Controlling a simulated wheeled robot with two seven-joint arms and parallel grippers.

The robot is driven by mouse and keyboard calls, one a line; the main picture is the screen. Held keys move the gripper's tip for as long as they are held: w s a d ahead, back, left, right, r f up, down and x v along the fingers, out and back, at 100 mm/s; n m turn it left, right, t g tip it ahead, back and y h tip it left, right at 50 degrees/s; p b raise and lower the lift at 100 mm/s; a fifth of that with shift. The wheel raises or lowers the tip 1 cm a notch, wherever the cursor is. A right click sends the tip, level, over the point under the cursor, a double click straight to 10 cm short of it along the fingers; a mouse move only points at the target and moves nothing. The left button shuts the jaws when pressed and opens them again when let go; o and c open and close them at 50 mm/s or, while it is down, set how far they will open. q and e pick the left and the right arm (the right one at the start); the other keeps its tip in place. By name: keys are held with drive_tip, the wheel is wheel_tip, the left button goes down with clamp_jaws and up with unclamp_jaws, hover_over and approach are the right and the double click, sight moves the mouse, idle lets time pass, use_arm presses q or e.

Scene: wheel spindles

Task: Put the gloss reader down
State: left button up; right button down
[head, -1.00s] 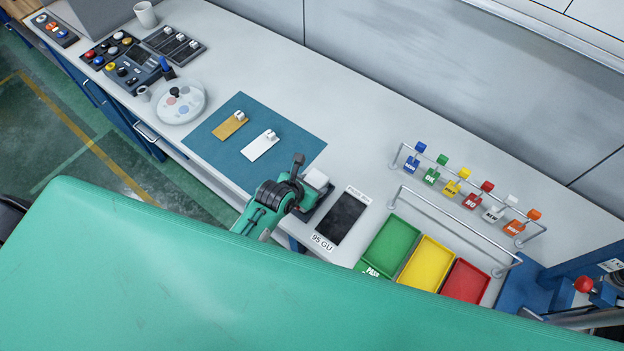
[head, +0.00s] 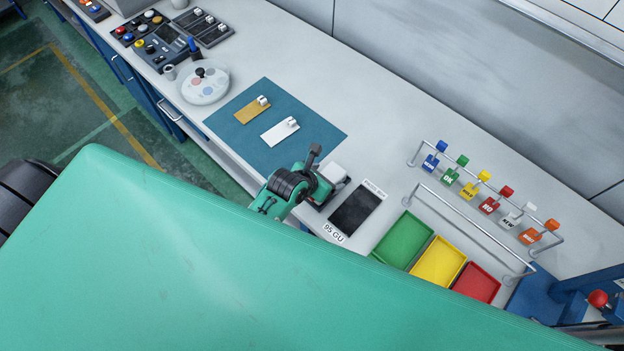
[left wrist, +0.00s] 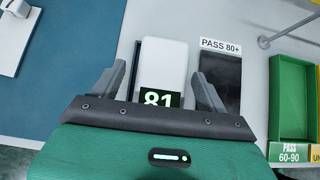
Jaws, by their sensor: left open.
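The gloss reader (head: 333,172) is a white block with a dark display reading 81. It stands upright on a dark base on the bench, at the right of the teal mat (head: 318,133). In the left wrist view the reader (left wrist: 164,65) lies between the two fingers of my left gripper (left wrist: 159,70). The fingers are open, one on each side of it, with a visible gap at least on the right. In the head view my left gripper (head: 318,180) is right at the reader and partly hides its base. My right gripper is not in view.
A black tile (head: 354,208) labelled "95 GU" lies just right of the reader. An ochre plate (head: 252,110) and a white plate (head: 280,131) lie on the mat.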

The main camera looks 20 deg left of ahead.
use_arm(q)
drive_tip(key=b+v, duration=0.2)
drive_tip(key=v, duration=0.7)
drive_tip(key=shift+b, duration=0.4)
drive_tip(key=shift+s+a+r, duration=0.2)
drive_tip(key=shift+s+r, duration=0.25)
drive_tip(key=shift+s, duration=0.05)
